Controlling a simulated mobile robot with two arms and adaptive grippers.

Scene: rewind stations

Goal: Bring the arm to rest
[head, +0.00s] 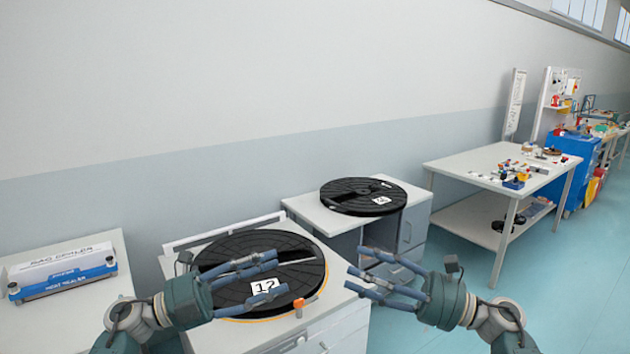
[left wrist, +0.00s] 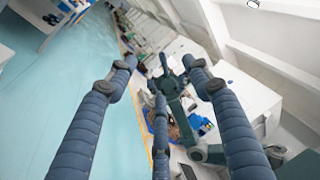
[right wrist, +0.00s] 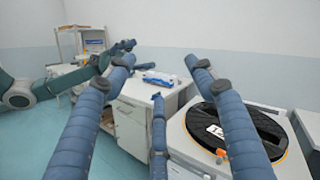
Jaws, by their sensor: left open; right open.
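My left gripper (head: 262,270) is open and empty in the head view, in front of and over the near black reel marked 12 (head: 290,284). The two grippers point towards each other. In the left wrist view the spread fingers (left wrist: 160,85) hold nothing, and my other gripper shows beyond them. In the right wrist view the fingers (right wrist: 158,85) are also spread and empty, with the reel (right wrist: 240,130) to their right.
A second black reel (head: 362,196) lies on a white cabinet (head: 412,226) further back. A blue and white heat sealer (head: 62,272) stands on the left bench. A white table (head: 450,168) with small parts is at right. The blue-green floor at right is clear.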

